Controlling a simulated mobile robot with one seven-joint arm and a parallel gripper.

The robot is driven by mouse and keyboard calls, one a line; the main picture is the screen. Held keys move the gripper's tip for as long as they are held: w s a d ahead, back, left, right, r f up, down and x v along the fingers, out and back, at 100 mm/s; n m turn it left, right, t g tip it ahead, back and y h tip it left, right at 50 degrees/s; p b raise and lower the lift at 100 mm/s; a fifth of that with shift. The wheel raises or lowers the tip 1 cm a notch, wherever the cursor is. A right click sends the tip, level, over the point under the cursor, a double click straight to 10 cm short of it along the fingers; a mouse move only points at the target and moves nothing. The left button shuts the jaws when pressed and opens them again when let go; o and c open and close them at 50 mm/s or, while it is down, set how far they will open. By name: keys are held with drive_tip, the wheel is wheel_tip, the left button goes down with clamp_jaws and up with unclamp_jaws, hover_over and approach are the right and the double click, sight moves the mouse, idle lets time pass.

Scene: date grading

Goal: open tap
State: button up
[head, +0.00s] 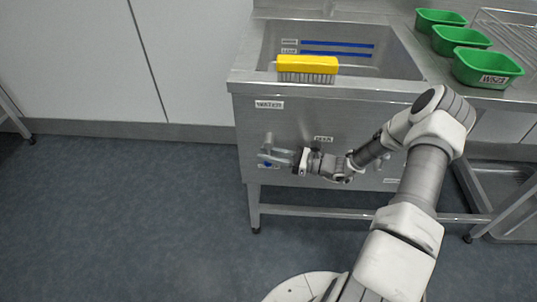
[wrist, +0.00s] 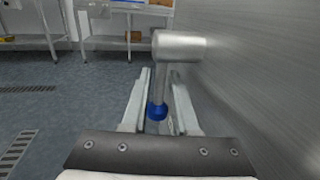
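The tap shows in the wrist view as a grey metal cylinder (wrist: 180,46) with a thin lever (wrist: 161,85) hanging down to a blue end (wrist: 157,111). My gripper (wrist: 159,78) has one finger on each side of the lever and its blue end. The fingers are apart, with narrow gaps showing beside the lever; firm contact is not visible. In the head view my gripper (head: 270,155) is at the left of the steel sink's front panel (head: 290,120). A blue spot (head: 267,164) shows by the fingers; they hide most of the tap there.
Several green tubs (head: 487,68) stand on the counter at right, by a wire rack (head: 510,35). The front panel is close beside my gripper. The floor (head: 130,220) at left is clear.

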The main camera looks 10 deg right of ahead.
drive_tip(key=shift+c, duration=0.3)
clamp_jaws()
idle(1.1)
